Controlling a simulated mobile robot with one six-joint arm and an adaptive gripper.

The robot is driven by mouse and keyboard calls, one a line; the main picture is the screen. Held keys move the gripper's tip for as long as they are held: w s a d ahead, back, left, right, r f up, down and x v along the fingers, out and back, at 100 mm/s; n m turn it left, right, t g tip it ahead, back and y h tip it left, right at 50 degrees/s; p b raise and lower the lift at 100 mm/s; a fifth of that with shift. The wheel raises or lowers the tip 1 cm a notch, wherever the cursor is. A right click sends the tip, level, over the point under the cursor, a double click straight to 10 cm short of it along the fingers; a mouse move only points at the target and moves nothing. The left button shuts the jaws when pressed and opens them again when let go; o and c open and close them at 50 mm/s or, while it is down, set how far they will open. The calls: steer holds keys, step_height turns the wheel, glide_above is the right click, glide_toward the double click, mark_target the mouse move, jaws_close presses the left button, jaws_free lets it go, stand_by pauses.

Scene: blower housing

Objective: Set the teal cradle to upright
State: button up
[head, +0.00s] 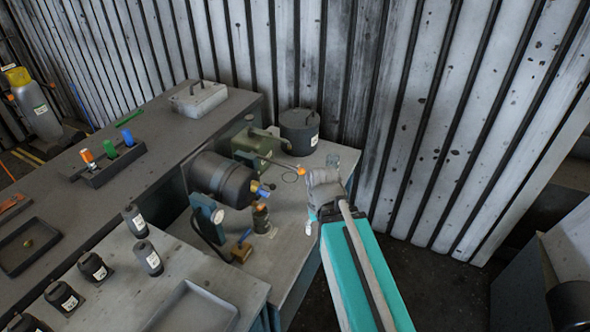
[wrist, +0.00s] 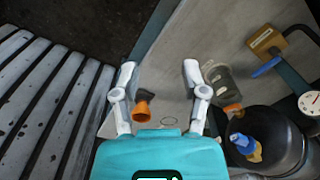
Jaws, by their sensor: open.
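The teal cradle (head: 205,212) is a dark teal stand on the bench, under and in front of a black cylinder (head: 222,178). The cylinder lies roughly on its side, its blue-and-orange fitted end facing right. In the wrist view the cylinder (wrist: 270,138) is at lower right and a teal bar (wrist: 289,76) of the stand runs beside it. Much of the cradle is hidden by the cylinder. My gripper (head: 311,222) is to the right of the cylinder, apart from it. In the wrist view my gripper (wrist: 160,73) is open, with nothing between its fingertips.
A round gauge (wrist: 309,103) sits by the stand. A green machine (head: 255,148) with an orange-tipped rod (head: 299,171) and a dark pot (head: 299,130) stand behind. A clear jar (wrist: 217,76) is near my right finger. A brown block with a blue part (wrist: 266,42) lies beyond.

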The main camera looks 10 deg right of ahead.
steer(key=w+a+f+m+t+y+b, duration=0.1)
steer(key=w+a+f+m+y+b, duration=0.1)
steer(key=w+f+m+y+b, duration=0.3)
steer(key=m+t+y+b, duration=0.95)
steer(key=m+b, duration=0.65)
steer(key=m, duration=0.2)
glide_toward(298, 170)
steer(key=d, duration=0.2)
steer(key=shift+s+f, duration=0.3)
steer(key=shift+s, duration=0.05)
steer(key=shift+a, duration=0.2)
steer(key=shift+x, duration=6.85)
steer(key=shift+d, duration=0.1)
